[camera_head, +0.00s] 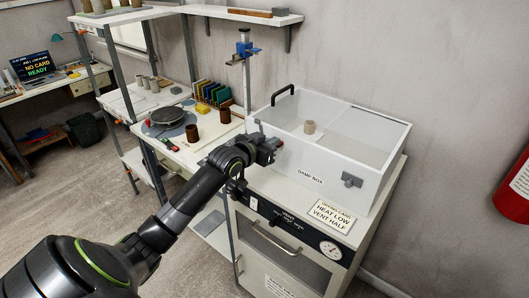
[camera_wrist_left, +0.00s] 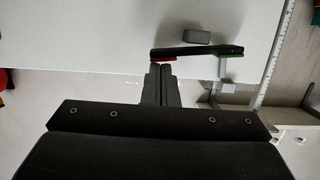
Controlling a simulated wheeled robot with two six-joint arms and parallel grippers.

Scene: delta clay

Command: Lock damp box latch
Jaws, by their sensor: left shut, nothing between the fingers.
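The damp box (camera_head: 311,181) is a white box with clear upper panels, standing on the cabinet, its lid down as far as I can tell. My left gripper (camera_head: 268,148) is shut and empty in front of the left part of its front face. In the wrist view, the closed fingertips (camera_wrist_left: 160,68) are at the red-marked end of a dark latch bar (camera_wrist_left: 200,52), apparently touching or very close. The bar's other end has a green mark. A grey block (camera_wrist_left: 197,36) lies just beyond it. In the head view my gripper mostly hides this bar. My right gripper is not in view.
A grey fitting (camera_head: 352,180) is on the box front at right. A kiln-like cabinet (camera_head: 290,250) with a dial and label card (camera_head: 331,217) is below. A worktable with brown cups (camera_head: 192,134) is at left, and a red cylinder (camera_head: 515,190) at far right.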

